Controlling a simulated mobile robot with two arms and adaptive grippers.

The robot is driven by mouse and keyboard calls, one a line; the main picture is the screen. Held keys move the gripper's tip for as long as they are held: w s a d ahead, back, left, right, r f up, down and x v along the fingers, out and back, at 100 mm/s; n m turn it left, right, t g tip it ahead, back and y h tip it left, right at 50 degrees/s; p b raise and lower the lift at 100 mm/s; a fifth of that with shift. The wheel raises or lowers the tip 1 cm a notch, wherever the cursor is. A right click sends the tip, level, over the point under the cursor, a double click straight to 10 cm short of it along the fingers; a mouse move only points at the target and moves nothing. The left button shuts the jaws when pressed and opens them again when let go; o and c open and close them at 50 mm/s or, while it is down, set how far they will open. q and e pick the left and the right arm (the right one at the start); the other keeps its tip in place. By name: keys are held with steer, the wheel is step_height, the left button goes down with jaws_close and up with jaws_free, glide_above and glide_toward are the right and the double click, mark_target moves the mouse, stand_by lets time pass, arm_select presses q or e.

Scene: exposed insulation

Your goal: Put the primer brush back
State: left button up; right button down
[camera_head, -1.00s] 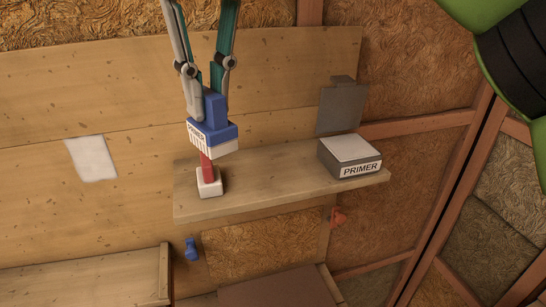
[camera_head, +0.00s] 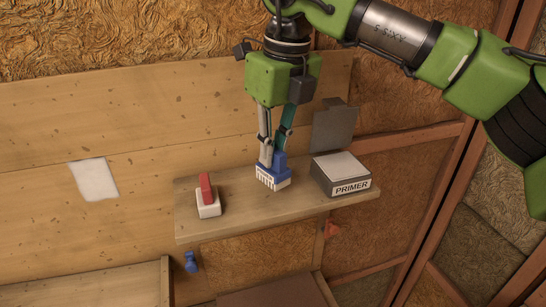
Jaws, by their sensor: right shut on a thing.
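My right gripper (camera_head: 272,142) is shut on the primer brush (camera_head: 273,178), a blue brush with a white bristled lower part. The brush is upright, over the wooden shelf (camera_head: 235,222), just left of the grey box labelled PRIMER (camera_head: 349,186). I cannot tell whether the brush touches the shelf. The box has a pale top, and a grey panel (camera_head: 333,130) stands up behind it. My left gripper is not in view.
A white block with a red upright handle (camera_head: 207,198) stands at the shelf's left end. A blue object (camera_head: 191,261) and a red one (camera_head: 332,230) are below the shelf. A white sheet (camera_head: 94,178) is on the back boards. The shelf between block and brush is clear.

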mark_target(274, 163)
step_height(274, 163, down, 3)
steer(key=shift+w, duration=0.1)
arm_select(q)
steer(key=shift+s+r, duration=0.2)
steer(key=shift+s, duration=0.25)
arm_select(e)
steer(key=shift+f, duration=0.15)
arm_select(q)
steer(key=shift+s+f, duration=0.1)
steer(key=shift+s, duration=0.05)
arm_select(e)
steer(key=c, duration=2)
jaws_free()
steer(key=shift+c, duration=0.2)
